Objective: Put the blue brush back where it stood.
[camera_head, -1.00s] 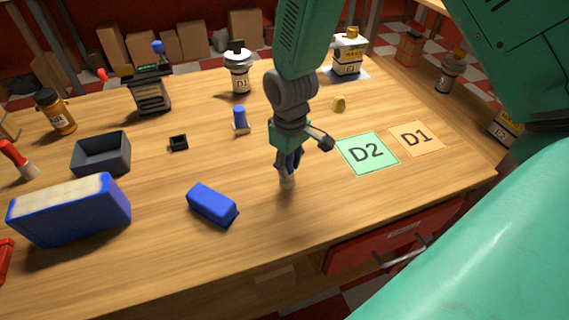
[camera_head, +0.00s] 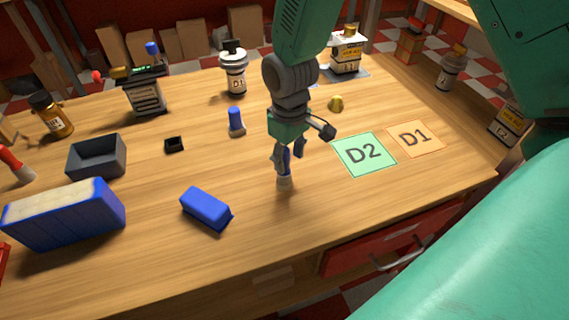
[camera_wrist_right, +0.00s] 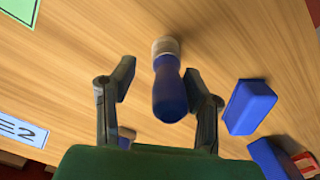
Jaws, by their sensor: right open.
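The blue brush (camera_wrist_right: 168,88) has a blue handle and a pale, bristle-like end. It stands upright on the table, pale end (camera_head: 284,183) down. My right gripper (camera_head: 287,152) is above and around its handle, pointing down. The gripper hides part of the handle in the head view. My left gripper is not in view.
A blue block (camera_head: 206,208) lies left of the brush. A blue-handled piece (camera_head: 236,120) stands behind it. A green D2 card (camera_head: 364,154) and an orange D1 card (camera_head: 415,139) lie to the right. A large blue box (camera_head: 65,222) and grey tray (camera_head: 97,155) are left.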

